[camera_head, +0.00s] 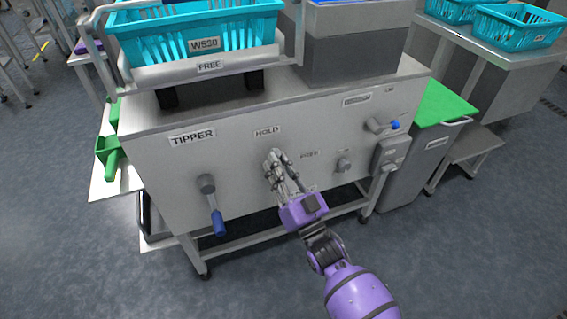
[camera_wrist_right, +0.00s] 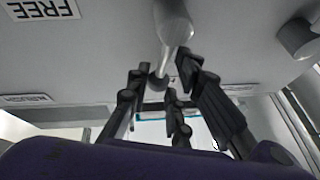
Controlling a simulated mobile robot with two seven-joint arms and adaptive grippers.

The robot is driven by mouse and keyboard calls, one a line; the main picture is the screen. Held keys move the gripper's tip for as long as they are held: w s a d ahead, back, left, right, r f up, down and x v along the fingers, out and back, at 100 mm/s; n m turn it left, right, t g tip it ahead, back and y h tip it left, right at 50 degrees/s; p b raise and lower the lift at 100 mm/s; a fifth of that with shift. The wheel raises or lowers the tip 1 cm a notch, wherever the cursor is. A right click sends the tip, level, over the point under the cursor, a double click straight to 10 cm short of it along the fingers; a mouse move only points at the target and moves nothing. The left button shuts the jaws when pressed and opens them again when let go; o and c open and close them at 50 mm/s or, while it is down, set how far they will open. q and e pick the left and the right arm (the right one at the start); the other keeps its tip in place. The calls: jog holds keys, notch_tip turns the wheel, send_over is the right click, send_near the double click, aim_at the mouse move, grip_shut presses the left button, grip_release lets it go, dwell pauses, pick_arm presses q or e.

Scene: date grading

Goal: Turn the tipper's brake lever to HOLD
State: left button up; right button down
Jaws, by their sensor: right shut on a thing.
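The tipper (camera_head: 240,165) is a grey steel cabinet with a TIPPER label on its front panel. The HOLD label (camera_head: 267,131) is on the panel, just above my right gripper (camera_head: 279,168). In the wrist view my right gripper (camera_wrist_right: 170,88) has its dark fingers on both sides of the grey brake lever (camera_wrist_right: 173,28), shut on it. In the head view the gripper covers most of this lever, so its exact angle is hard to tell. The FREE label (camera_wrist_right: 42,9) shows upside down at the wrist view's upper left. My left gripper is not in view.
A blue-handled lever (camera_head: 212,205) hangs at the panel's left. A small knob (camera_head: 344,165) and a blue-tipped lever (camera_head: 384,125) are on its right. A teal basket (camera_head: 195,40) stands on top. A green-lidded bin (camera_head: 441,105) stands at right. Floor is open in front.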

jog(key=shift+s+a+n+g+y, duration=0.15)
jog(key=shift+a+n+y, duration=0.1)
jog(key=shift+n, duration=0.25)
jog(key=shift+a+n+g+y, duration=0.15)
jog(key=shift+n+y, duration=0.1)
jog(key=shift+n, duration=0.25)
jog(key=c, duration=1.8)
grip_release()
jog(key=shift+a, duration=0.1)
jog(key=v, duration=1.2)
jog(key=shift+r, duration=0.15)
